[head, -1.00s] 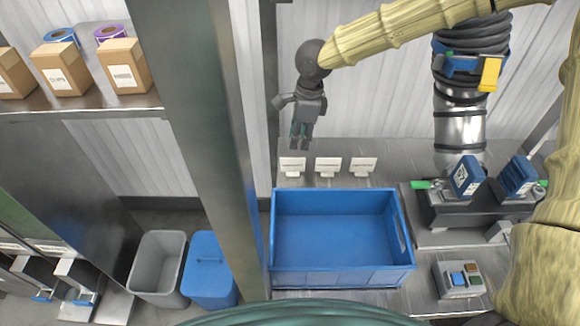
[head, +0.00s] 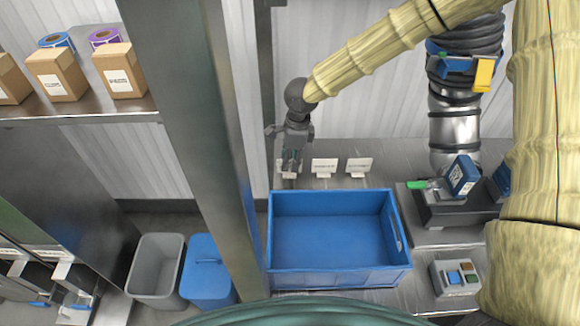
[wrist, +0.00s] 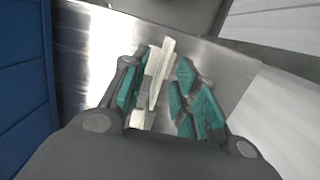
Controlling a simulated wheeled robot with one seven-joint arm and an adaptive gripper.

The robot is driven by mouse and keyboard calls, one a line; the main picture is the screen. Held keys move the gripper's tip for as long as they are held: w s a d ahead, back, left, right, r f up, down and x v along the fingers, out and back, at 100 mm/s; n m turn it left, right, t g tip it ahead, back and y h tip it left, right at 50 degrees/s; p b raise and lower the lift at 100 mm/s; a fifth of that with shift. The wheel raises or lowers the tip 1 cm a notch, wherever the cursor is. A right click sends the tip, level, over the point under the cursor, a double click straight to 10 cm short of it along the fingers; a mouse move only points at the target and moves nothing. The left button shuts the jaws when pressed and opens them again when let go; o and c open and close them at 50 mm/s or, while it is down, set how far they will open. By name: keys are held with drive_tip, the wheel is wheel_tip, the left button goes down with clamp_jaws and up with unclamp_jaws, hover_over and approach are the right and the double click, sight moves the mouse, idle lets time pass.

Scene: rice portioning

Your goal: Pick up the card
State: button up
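Three small white cards on stands are lined up on the metal table behind the blue crate. My gripper (head: 290,165) is down at the leftmost card and partly hides it in the head view. In the wrist view this card (wrist: 161,70) stands nearly edge-on between the green-padded fingers of my gripper (wrist: 162,92). The fingers are open, with a gap between the card and the right finger; the left finger is close to the card. The middle card (head: 325,166) and the right card (head: 359,165) stand free to the right.
The empty blue crate (head: 340,279) stands just in front of the cards. A device with blue heads (head: 462,176) and a button box (head: 457,277) are to the right. A metal post (head: 195,120) rises left of the table. Grey and blue bins (head: 207,262) stand beyond it.

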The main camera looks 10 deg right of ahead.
drive_tip(key=shift+a+f, duration=0.2)
drive_tip(key=shift+f, duration=1.25)
clamp_jaws()
drive_tip(key=shift+r, duration=0.15)
